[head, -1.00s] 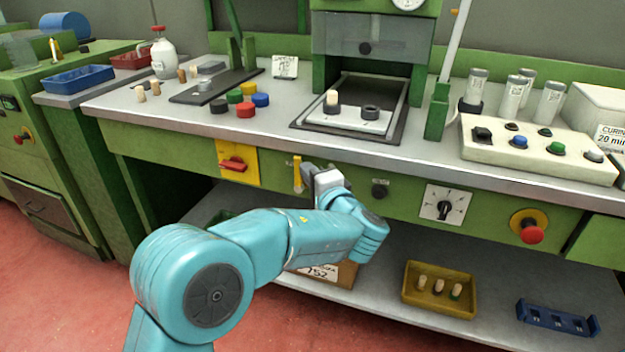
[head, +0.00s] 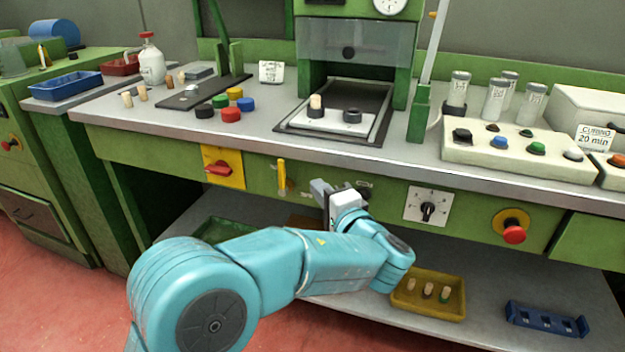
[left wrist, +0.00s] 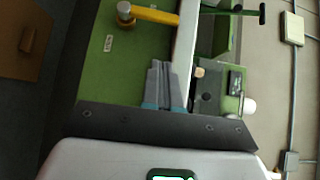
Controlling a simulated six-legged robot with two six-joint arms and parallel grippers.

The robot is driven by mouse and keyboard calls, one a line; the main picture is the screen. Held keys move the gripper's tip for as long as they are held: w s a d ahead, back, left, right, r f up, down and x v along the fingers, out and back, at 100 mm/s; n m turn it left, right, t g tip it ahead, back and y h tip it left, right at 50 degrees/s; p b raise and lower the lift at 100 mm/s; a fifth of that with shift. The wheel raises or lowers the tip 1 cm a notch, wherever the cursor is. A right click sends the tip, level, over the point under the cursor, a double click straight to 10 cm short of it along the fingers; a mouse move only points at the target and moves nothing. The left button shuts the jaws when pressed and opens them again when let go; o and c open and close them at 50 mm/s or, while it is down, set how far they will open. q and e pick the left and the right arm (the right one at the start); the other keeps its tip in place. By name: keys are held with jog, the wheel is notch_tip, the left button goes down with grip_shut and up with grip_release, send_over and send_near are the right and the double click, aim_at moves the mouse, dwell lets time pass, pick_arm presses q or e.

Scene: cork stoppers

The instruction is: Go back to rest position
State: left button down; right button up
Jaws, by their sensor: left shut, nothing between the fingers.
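My left gripper (head: 320,188) is in front of the green bench front, below the worktop edge, with its arm coming from the lower left. In the left wrist view its two grey fingers (left wrist: 163,72) lie together, shut and empty. The yellow handle (head: 282,176) on the bench front is just left of the gripper and apart from it. It also shows in the left wrist view (left wrist: 153,14). A cork (head: 316,103) stands on the press plate, at a dark ring. My right gripper is out of view.
The worktop edge (head: 300,152) runs just above the gripper. A red switch (head: 219,168), a dial (head: 427,209) and a red stop button (head: 514,234) are on the bench front. On the lower shelf are a yellow tray (head: 437,310) with corks and a blue rack (head: 546,322).

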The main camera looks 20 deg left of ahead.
pick_arm(q)
jog(key=v, duration=0.5)
jog(key=s+a+f+m+g+h, duration=0.1)
jog(key=s+f+g+h, duration=0.2)
jog(key=f, duration=0.7)
jog(key=s+a+f+g+h, duration=0.2)
jog(key=s+f+g, duration=0.2)
jog(key=f, duration=0.6)
jog(key=s+a+f+m+g+h, duration=0.1)
jog(key=s+f+g+h, duration=0.2)
jog(key=f, duration=0.6)
jog(key=s+d+f+n+g+h, duration=0.15)
jog(key=s+f+n+h, duration=0.25)
jog(key=s+f+n, duration=0.4)
jog(key=s+d+f+n+g+h, duration=0.1)
jog(key=s+d+f+n+h, duration=0.3)
jog(key=s+f, duration=0.5)
notch_tip(320, 180, up, 31)
jog(key=s+a+n+p, duration=0.1)
jog(key=s+p, duration=0.1)
jog(key=p, duration=2.7)
jog(key=shift+a+f, duration=0.1)
jog(key=shift+f, duration=0.15)
